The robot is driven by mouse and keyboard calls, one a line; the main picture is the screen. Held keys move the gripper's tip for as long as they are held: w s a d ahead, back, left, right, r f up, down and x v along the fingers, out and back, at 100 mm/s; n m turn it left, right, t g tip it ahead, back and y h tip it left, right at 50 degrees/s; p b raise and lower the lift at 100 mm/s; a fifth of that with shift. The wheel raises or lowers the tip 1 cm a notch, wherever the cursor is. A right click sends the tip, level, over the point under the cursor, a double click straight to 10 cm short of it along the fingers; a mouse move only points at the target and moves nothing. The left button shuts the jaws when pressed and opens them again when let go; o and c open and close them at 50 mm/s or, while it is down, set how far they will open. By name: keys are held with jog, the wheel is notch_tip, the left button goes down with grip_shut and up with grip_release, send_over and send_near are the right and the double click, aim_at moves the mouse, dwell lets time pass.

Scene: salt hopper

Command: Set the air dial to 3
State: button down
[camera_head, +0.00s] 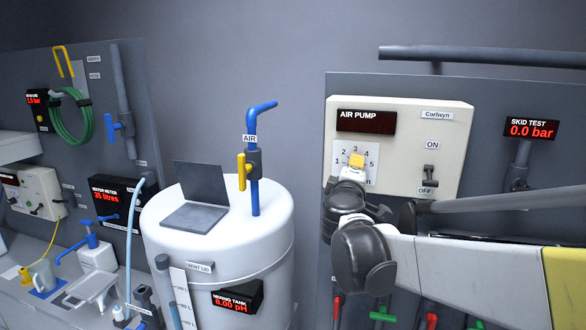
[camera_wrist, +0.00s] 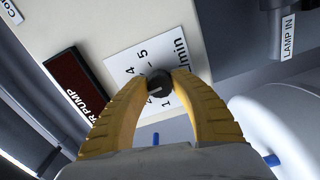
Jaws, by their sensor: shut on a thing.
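The air dial is a small dark round knob (camera_wrist: 159,83) on a white numbered plate (camera_wrist: 146,50), which also shows on the air pump panel in the head view (camera_head: 371,150). My gripper (camera_wrist: 160,80) has its two yellow fingers on either side of the knob, shut on it. In the head view my gripper (camera_head: 356,162) reaches the plate from the front and hides the knob. I cannot tell which number the knob points to.
The cream air pump panel (camera_head: 400,112) has a dark blank display (camera_head: 367,121) and an ON/OFF switch (camera_head: 430,178) right of the dial. A white tank (camera_head: 219,240) with a blue AIR pipe (camera_head: 256,150) stands to the left. Red and green valve handles (camera_head: 383,315) sit below.

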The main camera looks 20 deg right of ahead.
jog(key=shift+m, duration=0.4)
jog(key=c, duration=1.1)
grip_release()
jog(key=shift+o, duration=0.2)
jog(key=v, duration=1.2)
